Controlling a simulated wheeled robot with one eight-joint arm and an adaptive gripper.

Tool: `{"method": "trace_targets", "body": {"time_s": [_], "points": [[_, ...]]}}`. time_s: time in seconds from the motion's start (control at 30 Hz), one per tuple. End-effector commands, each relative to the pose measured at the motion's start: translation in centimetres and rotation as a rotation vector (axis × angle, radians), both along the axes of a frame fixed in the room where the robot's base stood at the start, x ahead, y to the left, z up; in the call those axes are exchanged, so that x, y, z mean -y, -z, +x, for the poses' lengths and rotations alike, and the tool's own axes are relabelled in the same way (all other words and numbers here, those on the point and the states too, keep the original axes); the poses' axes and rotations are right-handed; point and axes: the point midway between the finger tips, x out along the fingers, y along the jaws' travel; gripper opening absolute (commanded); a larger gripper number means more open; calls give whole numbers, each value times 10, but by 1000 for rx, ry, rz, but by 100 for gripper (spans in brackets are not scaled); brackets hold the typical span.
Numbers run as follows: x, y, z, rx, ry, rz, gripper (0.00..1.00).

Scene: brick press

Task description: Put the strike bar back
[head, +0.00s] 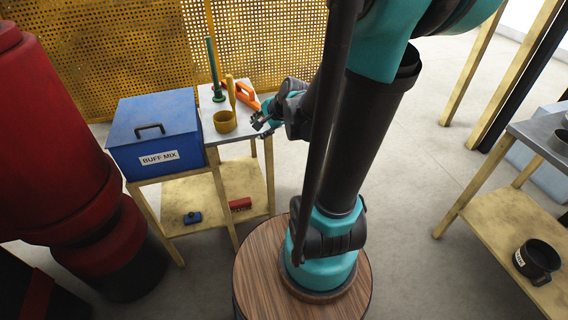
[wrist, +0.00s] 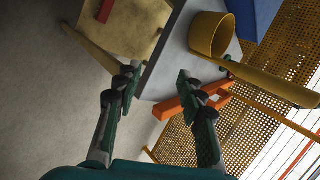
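An orange bar-like tool (head: 247,96), which looks like the strike bar, lies at the right side of the small grey tabletop (head: 207,103). In the wrist view the orange tool (wrist: 178,104) shows beyond my right-hand finger, partly hidden by it. My gripper (head: 261,127) is beside the tabletop's right edge, near the yellow scoop. In the wrist view my gripper (wrist: 157,88) is open, with nothing between its fingers. I cannot tell how far the tool is from the fingers.
A yellow scoop (head: 225,122) and a green upright rod on a base (head: 218,96) stand on the tabletop. A blue BUFF MIX box (head: 158,128) is to its left. The shelf below holds a red block (head: 240,203) and a blue item (head: 192,217). A yellow perforated panel (head: 128,50) stands behind.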

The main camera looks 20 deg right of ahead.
Motion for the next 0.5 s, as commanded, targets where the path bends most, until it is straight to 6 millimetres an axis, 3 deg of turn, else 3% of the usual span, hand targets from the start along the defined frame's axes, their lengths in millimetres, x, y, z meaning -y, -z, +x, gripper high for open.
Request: {"method": "trace_targets", "body": {"time_s": [0.1,0.23,0.4,0.5], "points": [[4,20,-50,0,-293,-292,39],[17,38,-96,-16,-603,-564,39],[34,52,-134,-45,-887,-782,39],[39,56,-144,-56,-969,-839,39]]}}
